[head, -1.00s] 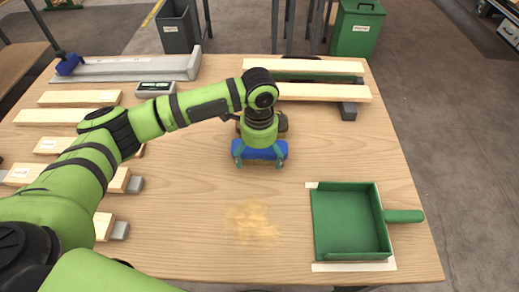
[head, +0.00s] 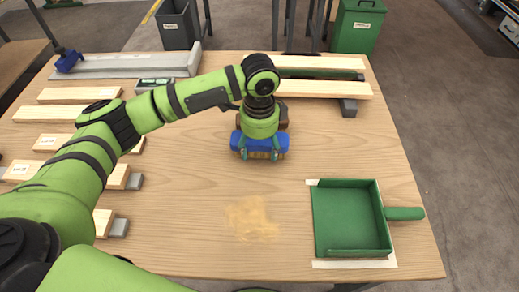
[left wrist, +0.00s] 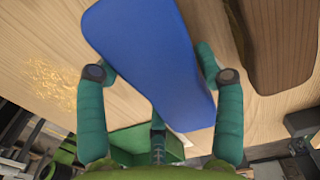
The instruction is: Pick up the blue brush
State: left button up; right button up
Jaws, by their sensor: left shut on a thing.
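In the left wrist view the brush's blue body (left wrist: 150,60) lies between the two green fingers (left wrist: 156,85). I cannot tell for sure whether the bristles still touch the table. My right gripper is not in view.
A brown object (head: 284,117) lies just behind the brush, partly hidden. Sawdust (head: 252,218) lies in front. A green dustpan (head: 350,222) is at the right. Wooden boards (head: 310,90) are at the back and several planks at the left. The table's centre right is clear.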

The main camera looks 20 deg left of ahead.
pick_arm(q)
jog(key=shift+r, duration=0.9)
jog(key=d+r+b, duration=0.1)
jog(key=d+r, duration=0.2)
jog(key=d, duration=0.2)
jog(key=s+d+r+b, duration=0.1)
jog(key=d+r, duration=0.3)
jog(key=d, duration=0.2)
jog(key=shift+s+d, duration=0.2)
jog(key=shift+d, duration=0.1)
jog(key=shift+r, duration=0.1)
